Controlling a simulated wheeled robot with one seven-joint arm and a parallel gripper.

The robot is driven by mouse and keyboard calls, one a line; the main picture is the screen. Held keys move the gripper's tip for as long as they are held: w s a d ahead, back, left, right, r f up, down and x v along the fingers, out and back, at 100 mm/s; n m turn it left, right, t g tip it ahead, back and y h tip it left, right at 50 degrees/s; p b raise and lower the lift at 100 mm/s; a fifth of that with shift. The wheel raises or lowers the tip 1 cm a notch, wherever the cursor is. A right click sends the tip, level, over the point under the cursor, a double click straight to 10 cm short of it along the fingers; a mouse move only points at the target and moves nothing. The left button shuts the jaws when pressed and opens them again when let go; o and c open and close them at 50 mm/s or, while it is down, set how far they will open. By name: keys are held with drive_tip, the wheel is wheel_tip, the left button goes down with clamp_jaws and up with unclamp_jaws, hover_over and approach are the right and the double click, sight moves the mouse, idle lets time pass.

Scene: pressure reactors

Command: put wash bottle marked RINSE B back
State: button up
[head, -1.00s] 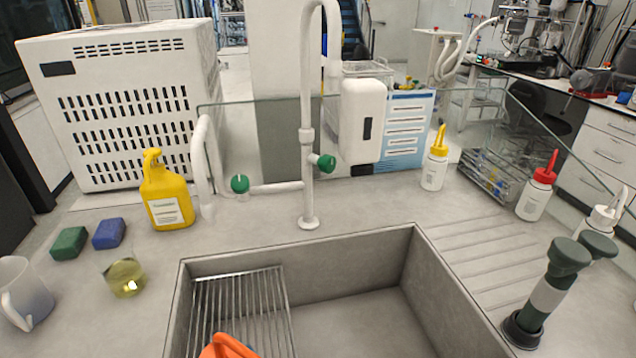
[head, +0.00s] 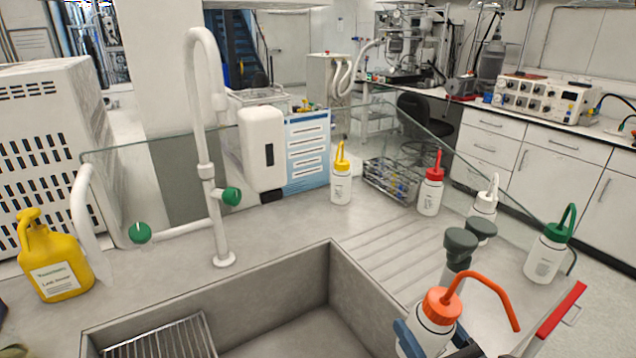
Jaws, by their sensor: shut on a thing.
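My gripper (head: 436,342) is at the lower right of the head view, its blue fingers shut around a white wash bottle (head: 432,328) with an orange cap and a bent orange spout. The bottle is held close to upright, and its lower part and any label are hidden. Other white wash bottles stand along the back and right of the bench: yellow-capped (head: 341,180), red-capped (head: 431,188), white-capped (head: 485,205) and green-capped (head: 549,250). Their markings are too small to read, so I cannot tell which one is RINSE B.
The sink (head: 290,290) with a wire rack (head: 165,340) lies left of the held bottle. Dark-green-topped cylinders (head: 458,250) stand just behind it. A glass screen (head: 400,120) edges the bench. A red-edged object (head: 560,310) is at the right. The ribbed drainboard (head: 385,250) has free room.

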drive_tip(key=d, duration=0.1)
drive_tip(key=w+d, duration=0.1)
drive_tip(key=d+h, duration=0.1)
drive_tip(key=shift+w+d+f+m+t, duration=0.1)
drive_tip(key=shift+w+d+m+t, duration=0.1)
drive_tip(key=shift+w+m+t, duration=0.15)
drive_tip(key=shift+s+a, duration=0.1)
drive_tip(key=shift+a, duration=0.05)
idle(0.4)
drive_tip(key=shift+d+f+b, duration=0.3)
drive_tip(key=shift+f+b, duration=0.35)
drive_tip(key=shift+b, duration=0.1)
drive_tip(key=shift+a, duration=0.15)
